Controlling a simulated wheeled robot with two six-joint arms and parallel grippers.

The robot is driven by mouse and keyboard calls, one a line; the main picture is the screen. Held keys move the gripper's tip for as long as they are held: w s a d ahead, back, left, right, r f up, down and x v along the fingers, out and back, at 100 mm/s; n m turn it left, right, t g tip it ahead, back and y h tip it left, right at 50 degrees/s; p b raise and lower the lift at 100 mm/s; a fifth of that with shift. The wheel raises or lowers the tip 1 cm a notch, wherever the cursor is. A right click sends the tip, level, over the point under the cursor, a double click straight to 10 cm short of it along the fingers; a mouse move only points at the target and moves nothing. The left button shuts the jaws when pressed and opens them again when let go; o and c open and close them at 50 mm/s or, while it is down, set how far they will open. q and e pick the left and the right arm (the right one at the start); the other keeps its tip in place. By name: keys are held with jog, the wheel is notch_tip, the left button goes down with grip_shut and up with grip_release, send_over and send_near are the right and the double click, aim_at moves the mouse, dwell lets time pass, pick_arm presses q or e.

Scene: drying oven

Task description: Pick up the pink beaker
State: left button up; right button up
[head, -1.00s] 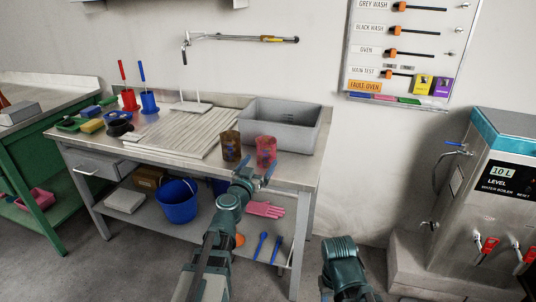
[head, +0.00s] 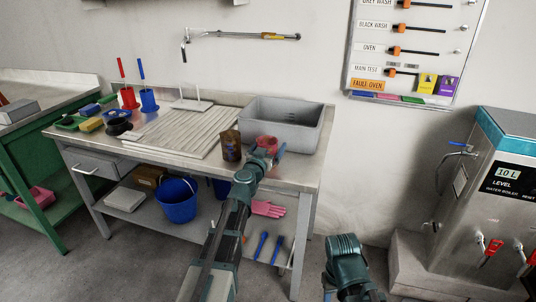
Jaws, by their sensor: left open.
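The pink beaker (head: 267,143) stands near the front right of the steel bench, in front of the grey basin. Only its upper part shows; my left gripper covers the rest. My left gripper (head: 269,155) is open and right at the beaker, its blue-tipped fingers near the beaker's sides. I cannot tell whether the fingers touch it. A brown beaker (head: 231,146) stands just left of it. My right arm shows at the bottom, but its fingertips are not visible.
The grey basin (head: 305,133) stands behind the pink beaker. A ribbed drainboard (head: 175,131) lies to the left. A blue bucket (head: 177,203) and pink gloves (head: 267,208) are on the lower shelf. A steel water boiler (head: 490,215) stands at right.

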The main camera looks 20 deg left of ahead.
pick_arm(q)
jog(key=c, duration=1.1)
jog(key=shift+r, duration=0.2)
pick_arm(e)
jog(key=shift+r, duration=0.15)
